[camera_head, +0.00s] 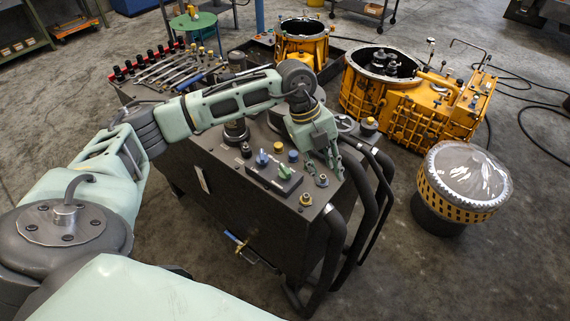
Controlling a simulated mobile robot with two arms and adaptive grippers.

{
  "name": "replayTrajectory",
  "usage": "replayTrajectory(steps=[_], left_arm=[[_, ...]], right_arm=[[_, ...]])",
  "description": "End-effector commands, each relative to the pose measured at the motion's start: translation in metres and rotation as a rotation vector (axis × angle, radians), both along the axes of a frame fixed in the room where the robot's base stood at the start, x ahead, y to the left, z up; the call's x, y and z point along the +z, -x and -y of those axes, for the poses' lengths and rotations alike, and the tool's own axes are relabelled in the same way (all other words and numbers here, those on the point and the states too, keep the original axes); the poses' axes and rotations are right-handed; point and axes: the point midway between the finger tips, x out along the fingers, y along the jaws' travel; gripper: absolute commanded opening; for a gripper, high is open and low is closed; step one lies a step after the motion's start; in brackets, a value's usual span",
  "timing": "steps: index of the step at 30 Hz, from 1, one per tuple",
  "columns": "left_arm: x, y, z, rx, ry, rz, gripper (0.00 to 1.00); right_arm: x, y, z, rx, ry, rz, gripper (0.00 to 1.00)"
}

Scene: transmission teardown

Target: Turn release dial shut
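The frame does not show which dial is the release dial. My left gripper (324,170) points down just right of the green dial, near a grey fitting (322,181) on the cabinet top. Its fingers look spread, with nothing visible held between them, and they appear apart from the dials. My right gripper is not in view.
Dark curved pipes (337,245) run down the cabinet's right side. A tool rack (172,73) with wrenches lies behind. Yellow transmission housings (425,110) and a film-covered drum (465,178) stand to the right. Open floor (480,275) lies at the lower right.

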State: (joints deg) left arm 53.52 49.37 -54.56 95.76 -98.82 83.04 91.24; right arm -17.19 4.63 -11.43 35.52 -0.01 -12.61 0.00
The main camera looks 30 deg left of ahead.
Motion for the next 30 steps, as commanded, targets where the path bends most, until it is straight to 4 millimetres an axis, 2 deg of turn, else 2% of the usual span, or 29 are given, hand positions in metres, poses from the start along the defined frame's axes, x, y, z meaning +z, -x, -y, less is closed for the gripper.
replayTrajectory(steps=[1, 3, 6, 8, 11, 22, 30], left_arm=[[0.004, -0.004, -0.032, 0.05, -0.094, -0.021, 0.29], [0.008, -0.003, -0.067, 0.115, -0.201, -0.053, 0.29], [0.014, -0.002, -0.1, 0.18, -0.296, -0.081, 0.29], [0.015, 0.0, -0.109, 0.2, -0.326, -0.093, 0.29], [0.008, 0.001, -0.115, 0.211, -0.342, -0.1, 0.29], [-0.047, 0.001, -0.113, 0.208, -0.338, -0.1, 0.29], [-0.061, 0.001, -0.113, 0.206, -0.337, -0.097, 0.29]], right_arm=[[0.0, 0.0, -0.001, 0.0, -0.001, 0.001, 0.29], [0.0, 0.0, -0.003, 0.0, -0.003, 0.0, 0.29], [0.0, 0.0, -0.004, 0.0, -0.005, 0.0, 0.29], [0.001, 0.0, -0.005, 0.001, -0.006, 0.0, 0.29], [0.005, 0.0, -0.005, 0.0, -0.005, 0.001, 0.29], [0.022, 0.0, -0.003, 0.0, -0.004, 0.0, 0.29], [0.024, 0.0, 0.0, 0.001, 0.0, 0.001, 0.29]])
